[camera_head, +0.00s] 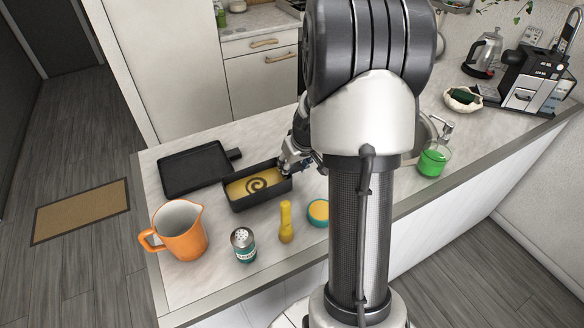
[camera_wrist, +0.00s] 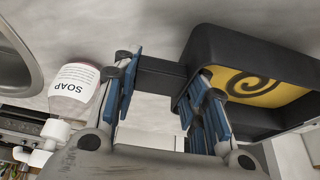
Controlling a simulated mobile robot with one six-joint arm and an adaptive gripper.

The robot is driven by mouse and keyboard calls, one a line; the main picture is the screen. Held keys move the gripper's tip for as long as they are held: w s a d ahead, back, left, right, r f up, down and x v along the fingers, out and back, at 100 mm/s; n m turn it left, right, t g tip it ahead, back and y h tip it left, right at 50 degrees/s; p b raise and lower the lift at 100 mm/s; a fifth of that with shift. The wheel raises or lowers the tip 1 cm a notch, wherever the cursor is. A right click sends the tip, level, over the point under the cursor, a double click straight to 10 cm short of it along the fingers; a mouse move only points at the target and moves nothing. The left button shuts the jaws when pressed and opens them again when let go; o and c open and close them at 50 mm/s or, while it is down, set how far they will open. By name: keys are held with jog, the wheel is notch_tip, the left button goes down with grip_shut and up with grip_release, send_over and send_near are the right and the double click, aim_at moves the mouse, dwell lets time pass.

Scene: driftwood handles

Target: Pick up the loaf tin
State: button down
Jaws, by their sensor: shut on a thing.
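The loaf tin (camera_head: 261,199) is dark, rectangular and holds a yellow filling with a brown swirl. It stands upright on the pale counter, left of my arm. My gripper (camera_head: 290,168) is at its right far end. In the wrist view the tin (camera_wrist: 262,118) is at the right, with a dark tab at its end reaching between the blue-padded fingers of my gripper (camera_wrist: 166,82). The gripper is shut on this end of the tin. The exact contact is partly hidden by the fingers.
A black tray (camera_head: 194,168) lies behind the tin at left. An orange jug (camera_head: 181,235), a shaker (camera_head: 243,246), a yellow mill (camera_head: 286,224) and a small teal-and-orange pot (camera_head: 318,211) stand in front. A soap bottle (camera_wrist: 75,88) is beside the gripper. A green-filled glass (camera_head: 432,160) stands right.

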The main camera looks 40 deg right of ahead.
notch_tip(320, 180, up, 18)
jog(key=p, duration=0.5)
dwell(0.5)
